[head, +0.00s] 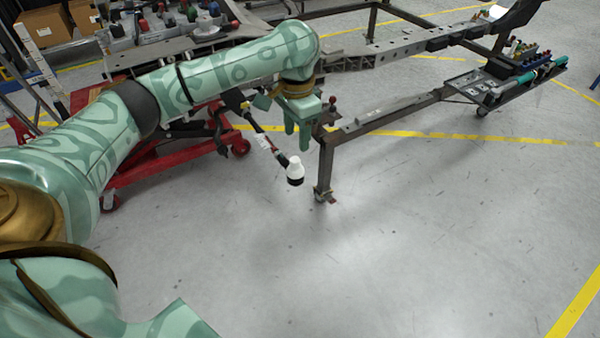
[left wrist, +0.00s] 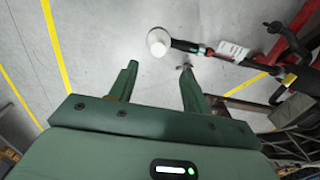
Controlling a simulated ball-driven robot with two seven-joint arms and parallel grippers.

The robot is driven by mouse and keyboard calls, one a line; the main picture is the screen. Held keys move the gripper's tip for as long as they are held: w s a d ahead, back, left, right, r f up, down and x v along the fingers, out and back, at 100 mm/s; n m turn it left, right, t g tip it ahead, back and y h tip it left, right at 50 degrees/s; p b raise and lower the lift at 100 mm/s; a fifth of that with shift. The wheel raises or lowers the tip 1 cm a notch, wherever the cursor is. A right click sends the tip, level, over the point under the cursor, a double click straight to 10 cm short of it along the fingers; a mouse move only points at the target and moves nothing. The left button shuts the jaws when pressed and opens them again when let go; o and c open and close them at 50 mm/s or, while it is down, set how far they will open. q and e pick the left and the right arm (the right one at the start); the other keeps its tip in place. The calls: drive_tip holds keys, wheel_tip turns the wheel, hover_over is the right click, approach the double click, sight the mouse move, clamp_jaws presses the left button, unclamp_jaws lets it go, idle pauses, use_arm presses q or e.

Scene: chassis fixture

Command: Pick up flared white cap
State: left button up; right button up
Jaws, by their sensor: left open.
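The white cap (head: 295,166) shows in the head view at the lower end of a dark rod that slants down from the red stand. It has a black band beneath its white part. My left gripper (head: 300,138) is above the cap in the picture, with its fingers pointing down and apart from it. In the left wrist view, the cap's round white end (left wrist: 157,41) lies beyond and roughly between the fingertips of my left gripper (left wrist: 158,68). The jaws are open and empty. My right gripper is not in view.
A dark metal chassis frame (head: 385,116) stands close to the right of the gripper, with a leg (head: 324,168) near the cap. A red wheeled stand (head: 165,160) is behind my left arm. A tool tray (head: 490,92) sits farther right. The foreground floor is clear.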

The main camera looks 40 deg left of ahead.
sight(295, 159)
use_arm(q)
wheel_tip(295, 159, down, 3)
drive_tip(key=shift+f+b, duration=0.1)
drive_tip(key=shift+b, duration=0.55)
drive_tip(key=shift+s+f+b, duration=0.15)
drive_tip(key=shift+f+b, duration=0.4)
drive_tip(key=shift+f, duration=0.05)
drive_tip(key=shift+s+f+b, duration=0.15)
drive_tip(key=shift+f+b, duration=0.4)
wheel_tip(295, 159, down, 3)
drive_tip(key=b, duration=0.2)
drive_tip(key=shift+d+r+b, duration=0.1)
drive_tip(key=shift+b, duration=0.25)
drive_tip(key=shift+s+r, duration=0.15)
drive_tip(key=shift+r, duration=0.1)
clamp_jaws()
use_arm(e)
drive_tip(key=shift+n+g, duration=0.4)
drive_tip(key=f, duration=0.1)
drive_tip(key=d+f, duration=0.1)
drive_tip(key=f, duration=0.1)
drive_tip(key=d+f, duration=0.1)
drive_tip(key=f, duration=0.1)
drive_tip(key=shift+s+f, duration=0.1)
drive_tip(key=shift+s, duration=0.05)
